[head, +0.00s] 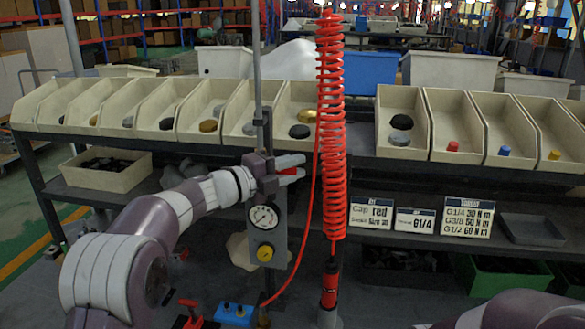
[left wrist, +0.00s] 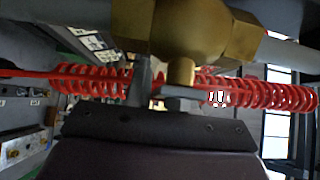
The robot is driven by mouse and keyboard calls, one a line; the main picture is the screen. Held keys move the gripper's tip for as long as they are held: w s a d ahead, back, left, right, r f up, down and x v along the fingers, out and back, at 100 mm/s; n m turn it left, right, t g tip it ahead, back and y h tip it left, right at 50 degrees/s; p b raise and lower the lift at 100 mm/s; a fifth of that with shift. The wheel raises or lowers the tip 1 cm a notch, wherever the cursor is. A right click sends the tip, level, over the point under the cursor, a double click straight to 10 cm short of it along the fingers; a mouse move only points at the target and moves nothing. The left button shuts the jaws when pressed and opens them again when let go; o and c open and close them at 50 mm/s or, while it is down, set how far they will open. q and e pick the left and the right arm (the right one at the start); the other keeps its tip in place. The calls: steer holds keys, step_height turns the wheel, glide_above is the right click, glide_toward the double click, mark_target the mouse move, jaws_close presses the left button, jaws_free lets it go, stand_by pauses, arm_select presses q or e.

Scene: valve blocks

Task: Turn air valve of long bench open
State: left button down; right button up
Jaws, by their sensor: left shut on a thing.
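The air valve shows in the left wrist view as a brass body (left wrist: 205,28) with a short brass stem (left wrist: 182,72) below it. My left gripper (head: 288,169) is at the upright post above the round gauge (head: 264,217). It is shut on the valve's handle, which is mostly hidden between the fingers; a bit of red shows at the fingertips in the head view. The left wrist view shows the gripper (left wrist: 165,90) close below the brass body. The handle's exact angle cannot be told. My right gripper is out of view.
A red coiled hose (head: 331,130) hangs just right of the left gripper, with a red and black tool (head: 329,283) at its lower end. Parts bins (head: 402,125) line the shelf behind. Label signs (head: 371,215) stand right of the hose. A blue box (head: 234,314) sits low in front.

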arm_select(q)
steer(key=shift+f, duration=0.1)
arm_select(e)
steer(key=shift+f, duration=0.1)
arm_select(q)
steer(key=shift+r+n+t+h+b, duration=0.2)
steer(key=shift+n+t+h+b, duration=0.15)
steer(key=shift+b, duration=0.45)
arm_select(e)
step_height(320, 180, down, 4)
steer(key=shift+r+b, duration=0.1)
steer(key=shift+b, duration=1.1)
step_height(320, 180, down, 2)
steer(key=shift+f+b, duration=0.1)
steer(key=shift+b, duration=0.95)
arm_select(q)
steer(key=shift+w+a+r+n+t+h+b, duration=0.1)
steer(key=shift+a+r+n+t+h+b, duration=0.2)
steer(key=shift+r+n+t, duration=0.5)
steer(key=shift+a+r+n+t+h+b, duration=0.15)
steer(key=shift+r+n+t+h, duration=0.25)
steer(key=shift+n, duration=0.7)
steer(key=shift+w+a+r+n+t+h+b, duration=0.1)
steer(key=shift+r+n+t+h+b, duration=0.25)
steer(key=shift+r+n+t, duration=0.45)
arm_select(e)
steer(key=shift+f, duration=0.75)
arm_select(q)
steer(key=shift+f+n, duration=0.2)
steer(key=shift+n, duration=0.05)
